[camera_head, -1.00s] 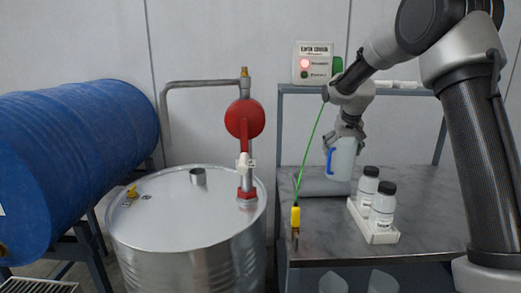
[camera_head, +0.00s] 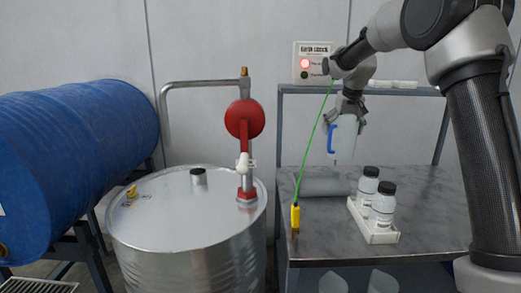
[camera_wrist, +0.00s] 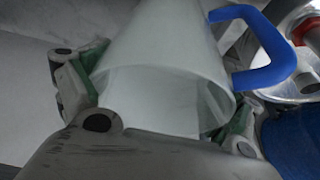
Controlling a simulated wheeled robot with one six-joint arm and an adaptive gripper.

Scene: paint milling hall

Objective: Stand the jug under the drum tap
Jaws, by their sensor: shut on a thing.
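The translucent white jug (camera_head: 345,142) with a blue handle is held upright above the back of the bench. My gripper (camera_head: 347,117) is shut on its upper part. In the wrist view the jug (camera_wrist: 165,55) fills the middle, with finger pads (camera_wrist: 240,122) on both sides and the handle at right. A blue drum (camera_head: 80,125) lies on its side on a rack at the far left, well away from the jug. No tap on it can be clearly made out; its near end is cut off by the picture edge.
An upright steel drum (camera_head: 185,225) with a red pump (camera_head: 244,119) and bent pipe stands between blue drum and bench (camera_head: 340,228). On the bench are two white bottles in a tray (camera_head: 377,236), a grey cylinder (camera_head: 325,187) and a yellow clamp (camera_head: 295,216) on a green cable.

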